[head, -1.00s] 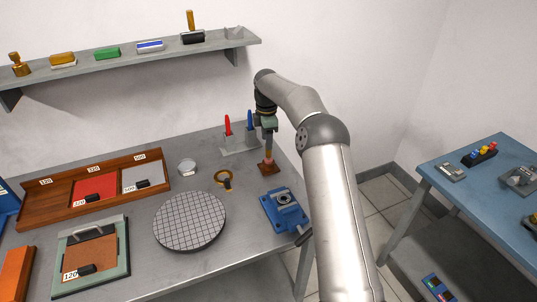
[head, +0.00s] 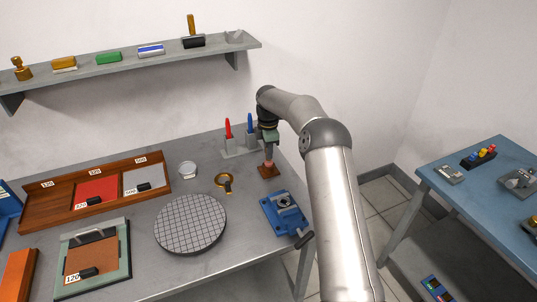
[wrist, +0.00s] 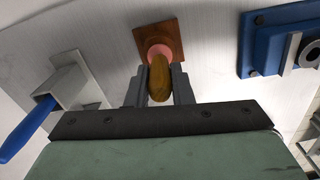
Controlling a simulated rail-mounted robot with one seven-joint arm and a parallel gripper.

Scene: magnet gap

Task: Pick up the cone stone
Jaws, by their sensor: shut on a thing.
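The cone stone has an ochre upper part (wrist: 159,78) and a pink lower part (wrist: 160,50). Its pink part shows just under my fingers in the head view (head: 268,163). It stands upright on a small brown square base (head: 269,171), which also shows in the wrist view (wrist: 145,34). My gripper (head: 268,152) points down over the base, and its fingers (wrist: 159,90) are shut on the ochre part from both sides. The fingers hide much of the ochre part in the head view. No clear gap shows between the pink part and the base.
A blue vise (head: 285,212) stands in front of the base, near the table's right edge. A grey holder (head: 240,150) with a red and a blue handled tool is close on the left. A brass-ringed loupe (head: 224,183) and a round gridded plate (head: 190,223) lie further left.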

